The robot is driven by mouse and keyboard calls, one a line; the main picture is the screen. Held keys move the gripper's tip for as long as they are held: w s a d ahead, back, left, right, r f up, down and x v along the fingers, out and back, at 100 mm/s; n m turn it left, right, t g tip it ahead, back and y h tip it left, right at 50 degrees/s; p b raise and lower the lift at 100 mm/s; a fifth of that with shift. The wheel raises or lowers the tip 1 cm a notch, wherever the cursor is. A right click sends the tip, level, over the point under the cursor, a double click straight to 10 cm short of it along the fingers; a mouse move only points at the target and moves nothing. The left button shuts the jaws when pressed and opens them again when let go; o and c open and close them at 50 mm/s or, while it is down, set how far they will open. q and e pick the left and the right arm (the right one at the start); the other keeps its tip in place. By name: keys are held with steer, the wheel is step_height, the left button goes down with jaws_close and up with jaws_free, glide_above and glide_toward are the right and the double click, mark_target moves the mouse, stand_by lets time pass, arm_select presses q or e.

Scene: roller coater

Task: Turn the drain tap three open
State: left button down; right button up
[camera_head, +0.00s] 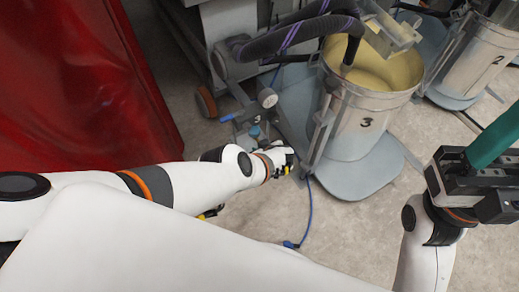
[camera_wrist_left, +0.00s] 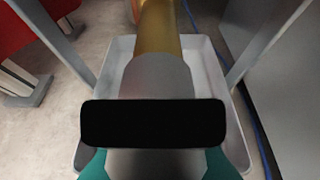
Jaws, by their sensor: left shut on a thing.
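The bucket marked 3 (camera_head: 362,122) stands on a grey base at upper centre in the head view, with tan liquid inside. My left arm reaches in from the left, its wrist low beside the bucket; the wrist hides most of the gripper there. In the left wrist view, a tap with a brass pipe (camera_wrist_left: 159,30), grey body (camera_wrist_left: 157,77) and black handle (camera_wrist_left: 152,123) fills the middle. The teal fingers of my left gripper (camera_wrist_left: 157,164) lie on both sides of its lower part, shut on it. My right gripper (camera_head: 474,185) is at the right edge, with a teal part above; its jaw opening is unclear.
A pale tray (camera_wrist_left: 207,60) lies under the tap, with metal bars on both sides. Bucket 2 (camera_head: 480,62) stands at upper right. A dark hose (camera_head: 290,38) runs into bucket 3. A red curtain (camera_head: 75,90) hangs at left. A blue cable (camera_head: 310,212) lies on the floor.

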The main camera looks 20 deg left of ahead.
arm_select(q)
steer(key=shift+w+a+r, duration=0.1)
steer(key=shift+a, duration=0.15)
steer(key=c, duration=1.4)
jaws_free()
steer(key=shift+c, duration=0.2)
steer(key=shift+d, duration=0.1)
